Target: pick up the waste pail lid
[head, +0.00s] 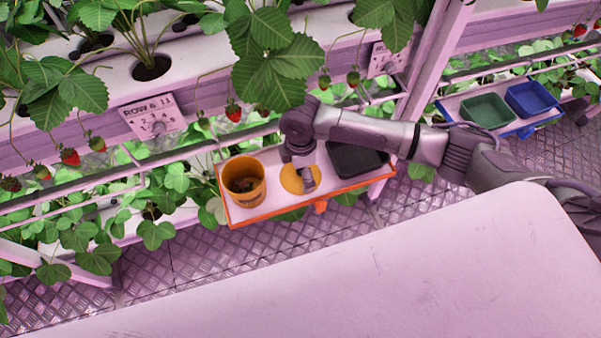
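The waste pail lid (289,179) is a round yellow-orange disc lying on an orange-edged shelf tray (262,217). The orange waste pail (246,193) stands open on the tray to the left of the lid, with dark matter inside. My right gripper (307,184) comes down from above over the lid's right part and hides some of it. Its fingers are small and partly blocked by the wrist, so I cannot tell whether they touch or grip the lid. My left gripper is out of view.
A dark crate (355,160) sits on the tray right of my gripper, partly behind my arm. Strawberry plants (275,60) and a rack rail overhang the back. Green (488,110) and blue (531,98) crates stand on another tray, far right.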

